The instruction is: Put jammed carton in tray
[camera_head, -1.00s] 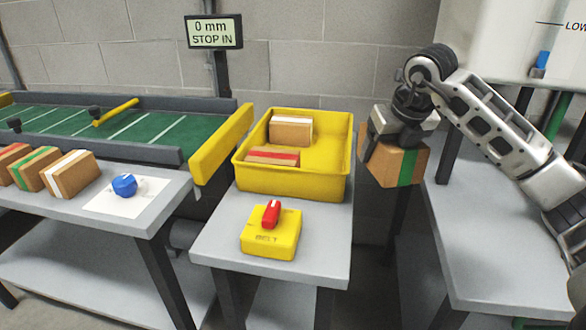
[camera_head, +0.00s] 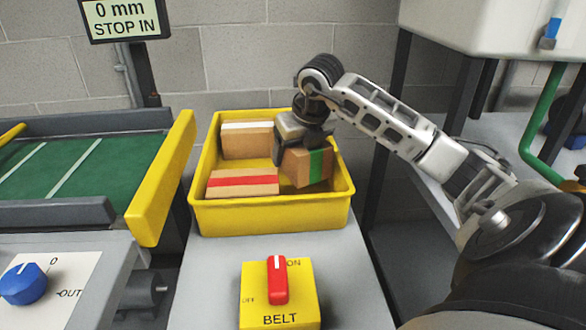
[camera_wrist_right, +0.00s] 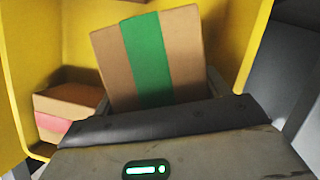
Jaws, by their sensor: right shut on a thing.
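My right gripper (camera_head: 290,150) is shut on a brown carton with a green stripe (camera_head: 304,168). It holds the carton, a little tilted, over or inside the right part of the yellow tray (camera_head: 270,217). In the right wrist view the green-striped carton (camera_wrist_right: 150,58) shows between the fingers, with yellow tray walls around it. I cannot tell whether it touches the tray floor. A white-striped carton (camera_head: 246,142) lies at the tray's back left, and a red-striped carton (camera_head: 242,184) at its front left. My left gripper is not in view.
A yellow belt switch box (camera_head: 279,310) with a red knob stands in front of the tray. The green belt (camera_head: 70,165) with a yellow end bar (camera_head: 162,180) is to the left. A blue dial (camera_head: 23,284) sits at lower left. A sign (camera_head: 125,17) reads 0 mm STOP IN.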

